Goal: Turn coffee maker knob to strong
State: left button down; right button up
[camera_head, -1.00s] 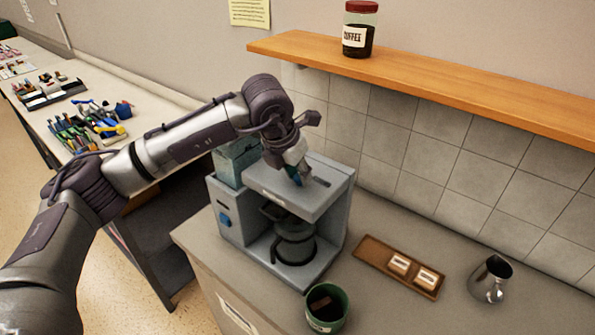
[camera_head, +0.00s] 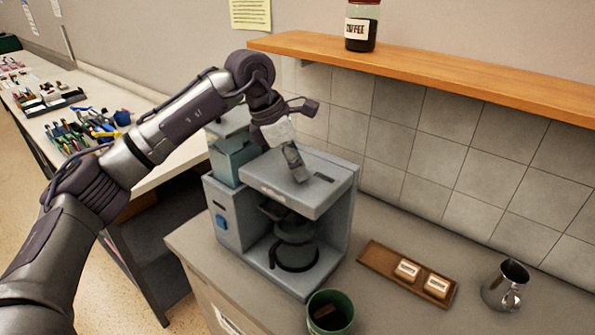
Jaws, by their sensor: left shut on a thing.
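The grey coffee maker (camera_head: 313,200) stands on the counter, with a dark carafe (camera_head: 295,245) in its bay. A blue control (camera_head: 221,221) shows on its front panel, apart from my gripper. My left gripper (camera_head: 299,178) points down at the top of the machine, its fingertips at the top surface beside a dark slot (camera_head: 323,178). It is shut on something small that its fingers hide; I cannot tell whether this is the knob. No strength marking is readable. My right gripper is not in view.
A teal reservoir (camera_head: 232,158) sits at the machine's back left. A green cup (camera_head: 330,312), a wooden tray (camera_head: 385,277) with labelled blocks and a metal pitcher (camera_head: 505,286) stand on the counter. A shelf (camera_head: 430,75) with a coffee jar (camera_head: 361,27) runs above.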

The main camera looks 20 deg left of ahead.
pick_arm(q)
jog(key=m+g, duration=0.1)
jog(key=m, duration=0.3)
jog(key=shift+w+m+g+h, duration=0.2)
jog(key=shift+m+g+h, duration=0.1)
jog(key=shift+g, duration=0.1)
jog(key=m+g, duration=0.1)
jog(key=m, duration=0.3)
jog(key=shift+w+m+g+p, duration=0.15)
jog(key=shift+m+g+p, duration=0.2)
jog(key=shift+m+g, duration=0.05)
jog(key=c, duration=0.8)
grip_release()
jog(key=shift+c, duration=0.2)
jog(key=shift+r, duration=0.1)
jog(key=v, duration=1.1)
jog(key=shift+r, duration=0.45)
jog(key=shift+w, duration=0.2)
